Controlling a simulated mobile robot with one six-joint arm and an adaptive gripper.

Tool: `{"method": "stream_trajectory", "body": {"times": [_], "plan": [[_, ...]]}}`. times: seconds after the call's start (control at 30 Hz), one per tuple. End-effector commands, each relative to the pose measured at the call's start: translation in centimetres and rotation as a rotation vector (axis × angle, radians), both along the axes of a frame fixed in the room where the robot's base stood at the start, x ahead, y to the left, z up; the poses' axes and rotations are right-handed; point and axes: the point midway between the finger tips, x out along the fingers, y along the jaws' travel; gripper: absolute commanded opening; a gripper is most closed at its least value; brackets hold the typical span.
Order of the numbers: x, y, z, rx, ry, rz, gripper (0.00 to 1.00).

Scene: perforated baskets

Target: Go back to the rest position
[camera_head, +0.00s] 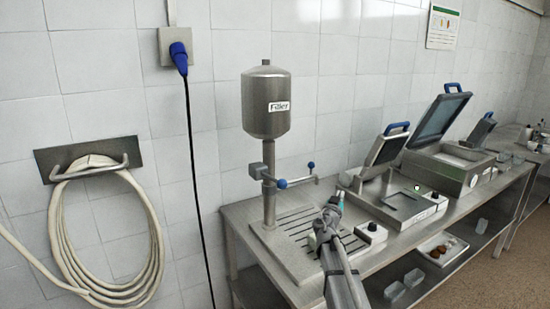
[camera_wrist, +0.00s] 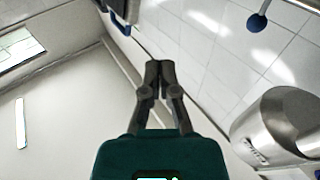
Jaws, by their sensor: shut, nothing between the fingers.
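My gripper (camera_wrist: 158,70) shows in the middle of the wrist view. Its two dark fingers are together and nothing is between them. In the head view my arm reaches up from the bottom edge. My gripper (camera_head: 337,197) is at its far end, over the metal table near the slatted plate and below the blue-tipped lever. The fingers are too small there to make out.
A steel filler tank (camera_head: 267,104) stands on a post on the metal table (camera_head: 378,258). A lever with blue knobs (camera_head: 282,184) sticks out from the post. Lidded machines (camera_head: 445,172) stand to the right. A tray (camera_head: 440,248) and clear containers (camera_head: 394,291) lie on the lower shelf. A hose (camera_head: 60,225) hangs left.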

Motion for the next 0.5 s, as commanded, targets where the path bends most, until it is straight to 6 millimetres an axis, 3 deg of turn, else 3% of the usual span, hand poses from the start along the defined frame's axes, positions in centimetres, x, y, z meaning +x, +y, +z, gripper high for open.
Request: {"method": "stream_trajectory", "body": {"times": [0.27,0.5], "plan": [[-6.3,-3.3,-2.4,0.062,0.152,-0.216,0.0],[-11.8,-4.8,-6.1,0.135,0.389,-0.351,0.0]]}}
